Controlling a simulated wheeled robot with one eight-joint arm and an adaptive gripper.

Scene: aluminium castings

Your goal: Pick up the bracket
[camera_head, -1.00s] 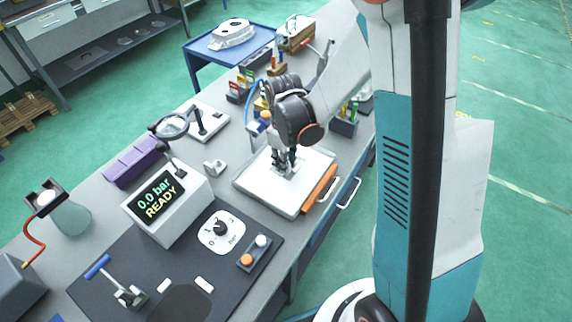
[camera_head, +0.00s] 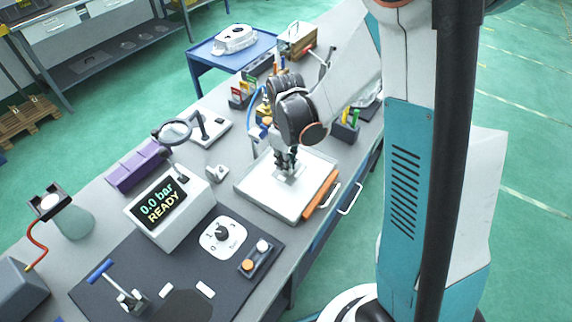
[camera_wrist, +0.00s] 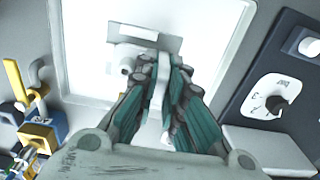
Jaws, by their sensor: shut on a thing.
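The bracket (camera_wrist: 150,45) is a grey metal casting with a flat plate and a round boss, seen between and beyond the fingers in the wrist view. It also shows small in the head view (camera_head: 292,176), over the white tray (camera_head: 259,199). My gripper (camera_head: 286,166) points down over the tray, and its two fingers (camera_wrist: 161,75) are shut on an upright part of the bracket. The fingers hide part of it. I cannot tell whether the bracket touches the tray floor.
A grey casting (camera_head: 216,172) lies left of the tray. The READY display box (camera_head: 170,212) and dial panel (camera_head: 222,236) stand at the front left. An orange bar (camera_head: 321,194) lies along the tray's right edge. Tool holders (camera_head: 345,130) and a magnifier (camera_head: 176,131) stand farther back.

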